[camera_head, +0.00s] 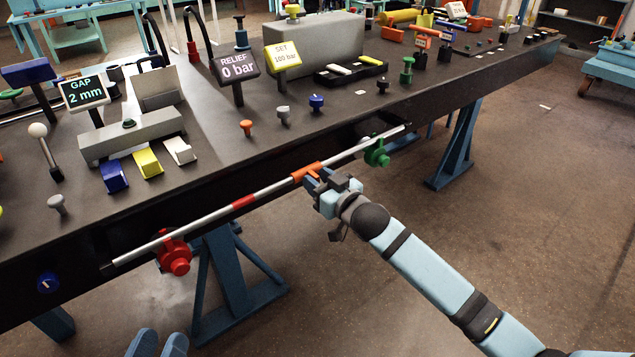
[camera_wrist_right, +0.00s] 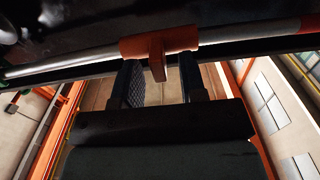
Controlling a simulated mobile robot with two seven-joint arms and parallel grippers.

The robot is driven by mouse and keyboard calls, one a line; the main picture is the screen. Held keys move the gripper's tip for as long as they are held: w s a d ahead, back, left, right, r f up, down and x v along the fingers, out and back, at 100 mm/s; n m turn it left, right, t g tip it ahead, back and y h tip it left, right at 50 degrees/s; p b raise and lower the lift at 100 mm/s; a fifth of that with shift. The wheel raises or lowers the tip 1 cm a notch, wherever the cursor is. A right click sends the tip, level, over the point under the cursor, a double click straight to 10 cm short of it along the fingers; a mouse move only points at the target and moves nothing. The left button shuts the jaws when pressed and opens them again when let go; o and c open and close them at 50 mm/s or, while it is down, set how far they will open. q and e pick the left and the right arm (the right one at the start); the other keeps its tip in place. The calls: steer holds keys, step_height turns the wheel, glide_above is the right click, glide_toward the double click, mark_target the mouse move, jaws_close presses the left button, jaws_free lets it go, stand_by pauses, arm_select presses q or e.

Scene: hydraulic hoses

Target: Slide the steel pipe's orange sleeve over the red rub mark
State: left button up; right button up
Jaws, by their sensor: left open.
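A thin steel pipe (camera_head: 190,227) runs along the bench's front side, its right end higher in the picture. The orange sleeve (camera_head: 307,172) is around the pipe, right of the middle. The red rub mark (camera_head: 243,201) is bare on the pipe, left of the sleeve and apart from it. My right gripper (camera_head: 322,181) is at the sleeve from the front. In the right wrist view the sleeve (camera_wrist_right: 182,43) has a tab (camera_wrist_right: 157,58) hanging between my two fingers, which stand apart with a gap beside the tab. My left gripper is not in view.
A red valve-like fitting (camera_head: 174,256) sits at the pipe's left part and a green one (camera_head: 377,153) near its right end. Several knobs, blocks and signs stand on the bench top (camera_head: 215,150). The pipe between sleeve and red mark looks clear.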

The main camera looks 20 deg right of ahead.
arm_select(q)
steer(key=shift+r, duration=0.25)
arm_select(e)
steer(key=shift+w+a, duration=0.1)
steer(key=shift+w, duration=0.15)
arm_select(q)
steer(key=shift+s, duration=0.1)
arm_select(e)
jaws_close()
arm_select(q)
steer(key=shift+r, duration=0.1)
arm_select(e)
steer(key=shift+s+a, duration=0.1)
